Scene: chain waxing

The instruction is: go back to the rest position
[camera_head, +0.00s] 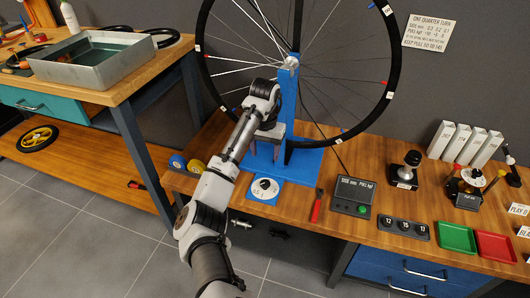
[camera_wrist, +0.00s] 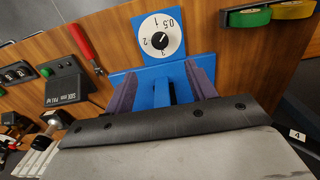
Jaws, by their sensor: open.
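My gripper (camera_head: 265,147) hangs low over the blue wheel stand (camera_head: 310,163) on the workbench, beside the stand's upright. In the wrist view, the two purple fingers of my gripper (camera_wrist: 162,88) are apart. A blue part of the stand (camera_wrist: 161,92) shows between them; I cannot tell whether they touch it. I see nothing held. A spoked wheel with a black rim (camera_head: 389,70) is mounted upright on the stand. A white dial (camera_head: 265,188) lies in front of the stand and shows close by in the wrist view (camera_wrist: 161,35).
A red-handled tool (camera_head: 317,206) and a black box with a green button (camera_head: 352,196) lie to the right. Yellow and blue rolls (camera_head: 187,164) sit at the bench's left edge. A metal tray (camera_head: 103,58) stands on the left table.

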